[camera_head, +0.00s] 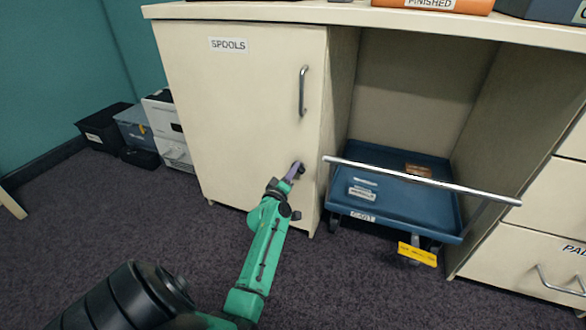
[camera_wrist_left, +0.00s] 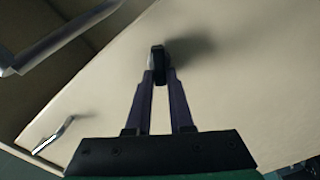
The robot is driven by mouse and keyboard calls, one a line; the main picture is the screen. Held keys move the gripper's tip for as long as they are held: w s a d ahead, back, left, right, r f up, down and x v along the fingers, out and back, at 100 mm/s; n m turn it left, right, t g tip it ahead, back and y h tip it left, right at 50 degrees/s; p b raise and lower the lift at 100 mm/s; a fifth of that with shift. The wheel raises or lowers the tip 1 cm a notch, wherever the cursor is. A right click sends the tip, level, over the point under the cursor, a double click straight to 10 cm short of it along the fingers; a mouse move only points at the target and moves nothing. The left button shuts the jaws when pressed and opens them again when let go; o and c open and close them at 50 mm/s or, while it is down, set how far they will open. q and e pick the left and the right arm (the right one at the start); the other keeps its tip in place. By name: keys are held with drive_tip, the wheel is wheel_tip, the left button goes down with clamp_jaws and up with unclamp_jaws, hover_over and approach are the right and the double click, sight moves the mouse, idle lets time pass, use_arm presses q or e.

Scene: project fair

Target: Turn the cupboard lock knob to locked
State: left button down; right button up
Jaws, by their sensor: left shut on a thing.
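The cream cupboard door (camera_head: 235,110) labelled SPOOLS is closed, with a grey bar handle (camera_head: 303,90) near its right edge. The dark lock knob (camera_head: 299,165) is low on the door, below the handle, and mostly hidden by my gripper in the head view. In the left wrist view the knob (camera_wrist_left: 158,60) shows between the purple fingertips. My left gripper (camera_head: 293,174) is shut on the knob; it also shows in the left wrist view (camera_wrist_left: 159,78). The knob's lock marking cannot be read. My right gripper is not in view.
A blue cart (camera_head: 395,205) with a silver push bar (camera_head: 420,181) stands in the open bay right of the door, close to my left gripper. Boxes (camera_head: 135,128) sit on the floor at left. Drawers (camera_head: 535,245) are at right. The carpet before the door is clear.

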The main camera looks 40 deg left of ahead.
use_arm(q)
drive_tip(key=n, duration=0.2)
drive_tip(key=n+p, duration=0.1)
drive_tip(key=n, duration=0.3)
drive_tip(key=shift+f, duration=0.35)
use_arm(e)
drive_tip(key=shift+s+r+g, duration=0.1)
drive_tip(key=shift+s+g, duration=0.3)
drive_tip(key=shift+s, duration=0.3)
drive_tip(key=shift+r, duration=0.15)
use_arm(q)
drive_tip(key=c, duration=0.8)
unclamp_jaws()
